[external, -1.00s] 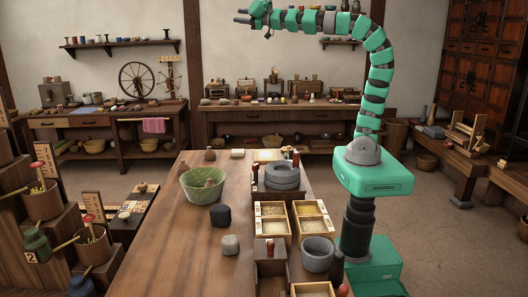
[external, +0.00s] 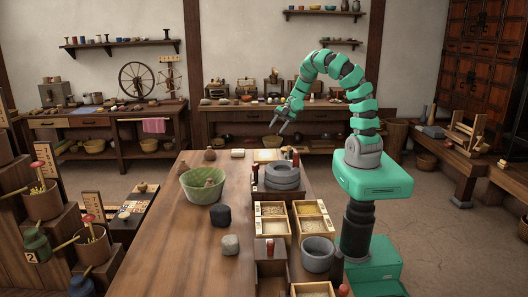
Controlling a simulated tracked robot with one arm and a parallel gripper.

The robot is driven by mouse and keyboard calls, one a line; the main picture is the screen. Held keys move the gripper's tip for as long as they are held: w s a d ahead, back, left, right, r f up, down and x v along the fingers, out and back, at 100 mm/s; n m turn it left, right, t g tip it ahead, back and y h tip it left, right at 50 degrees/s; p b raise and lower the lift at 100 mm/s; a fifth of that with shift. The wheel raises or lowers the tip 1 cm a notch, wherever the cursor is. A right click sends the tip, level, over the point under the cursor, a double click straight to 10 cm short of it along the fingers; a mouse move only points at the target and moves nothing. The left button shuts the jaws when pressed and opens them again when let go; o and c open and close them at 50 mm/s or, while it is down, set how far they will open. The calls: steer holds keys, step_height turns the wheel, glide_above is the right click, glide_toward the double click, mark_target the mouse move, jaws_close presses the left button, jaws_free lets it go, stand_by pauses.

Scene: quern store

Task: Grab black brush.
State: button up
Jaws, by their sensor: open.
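A small, dark, blocky thing (external: 220,215) sits on the wooden table in front of the green bowl. It is the blackest loose thing on the table, but I cannot tell whether it is the black brush. No clear brush shape shows. My gripper (external: 278,128) hangs in the air above the table's far end, pointing down and to the left. Its two grey fingers are apart with nothing between them. It is well above and beyond the dark thing, touching nothing.
A ribbed green bowl (external: 202,186) holds something brown. A grey lump (external: 231,245) lies nearer. A grey quern (external: 282,176), boxes of grain (external: 313,219) and a grey mortar (external: 318,254) line the right side. The table's left front (external: 165,262) is clear.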

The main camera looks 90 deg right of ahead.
steer(key=s+a+f+m+g+y, duration=0.15)
steer(key=s+a+y, duration=0.25)
steer(key=s, duration=0.7)
steer(key=b, duration=0.2)
glide_toward(291, 157)
steer(key=shift+w+a+r+m, duration=0.15)
steer(key=shift+w+a, duration=0.15)
steer(key=shift+a, duration=0.2)
steer(key=shift+w+a+r, duration=0.15)
steer(key=shift+w+a, duration=0.2)
steer(key=shift+a, duration=0.2)
steer(key=shift+w+a+r+m, duration=0.15)
steer(key=shift+w+a, duration=0.15)
steer(key=shift+a, duration=0.2)
steer(key=b+x, duration=0.2)
steer(key=x, duration=0.1)
steer(key=shift+f, duration=0.4)
steer(key=shift+x, duration=0.95)
steer(key=shift+r, duration=0.1)
jaws_close()
